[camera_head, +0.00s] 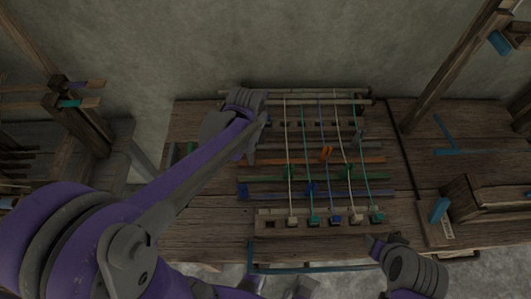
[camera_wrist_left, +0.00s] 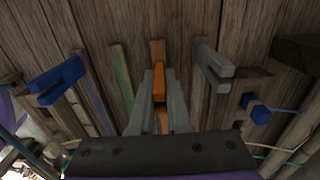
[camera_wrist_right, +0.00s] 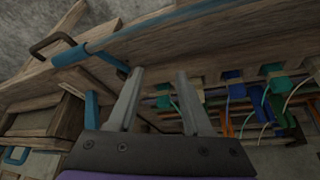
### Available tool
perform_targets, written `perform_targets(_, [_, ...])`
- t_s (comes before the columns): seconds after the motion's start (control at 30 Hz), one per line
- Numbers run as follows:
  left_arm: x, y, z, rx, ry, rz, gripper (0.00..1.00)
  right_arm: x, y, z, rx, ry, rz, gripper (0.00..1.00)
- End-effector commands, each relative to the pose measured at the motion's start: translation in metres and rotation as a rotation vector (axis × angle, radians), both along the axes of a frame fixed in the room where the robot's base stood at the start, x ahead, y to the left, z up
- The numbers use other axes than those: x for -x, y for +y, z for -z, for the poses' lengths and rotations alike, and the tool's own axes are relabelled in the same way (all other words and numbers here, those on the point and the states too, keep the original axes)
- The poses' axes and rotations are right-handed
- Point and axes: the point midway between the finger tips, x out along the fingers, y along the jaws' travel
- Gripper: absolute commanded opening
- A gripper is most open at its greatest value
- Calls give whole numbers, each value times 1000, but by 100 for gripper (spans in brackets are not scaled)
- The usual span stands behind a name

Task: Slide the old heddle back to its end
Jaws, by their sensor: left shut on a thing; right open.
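The loom lies on a wooden table, with grey, orange (camera_head: 365,160), green (camera_head: 265,178) and blue (camera_head: 345,191) heddle bars running across it. My left gripper (camera_head: 251,155) is at the left end of the bars, partly hidden by its own arm. In the left wrist view its fingers (camera_wrist_left: 160,100) are shut on the end of the orange heddle bar (camera_wrist_left: 158,82). Which bar is the old heddle I cannot tell. My right gripper (camera_head: 376,245) is open and empty by the front right of the loom; its spread fingers (camera_wrist_right: 155,100) show in the right wrist view.
Colored warp cords run over the bars to several blocks on the front beam (camera_head: 275,216). A blue bracket (camera_wrist_left: 57,80) and a grey bracket (camera_wrist_left: 213,68) stand either side of the left fingers. A wooden box (camera_head: 470,195) is at right; the table around it is partly clear.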

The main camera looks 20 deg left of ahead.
Motion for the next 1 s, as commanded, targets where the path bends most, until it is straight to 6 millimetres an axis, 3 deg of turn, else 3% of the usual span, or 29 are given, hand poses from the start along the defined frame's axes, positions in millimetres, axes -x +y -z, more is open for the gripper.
perform_targets(0.13, [9, 19, -1, 0, -1, -3, 0, 0, 0, -1, 0, 0, 0, 50])
perform_targets(0.47, [11, 23, -1, -4, 1, 0, 0, 0, 0, -1, 0, 0, 0, 50])
perform_targets(0.5, [11, 23, -1, -4, 1, 0, 22, 0, 0, -1, 0, 0, 0, 50])
perform_targets(0.63, [11, 22, 0, -2, 0, 0, 45, 0, 0, -1, 0, 0, 0, 50])
perform_targets(1.0, [11, 21, -6, 0, -1, 1, 45, 0, 0, -2, 0, -1, 0, 50])
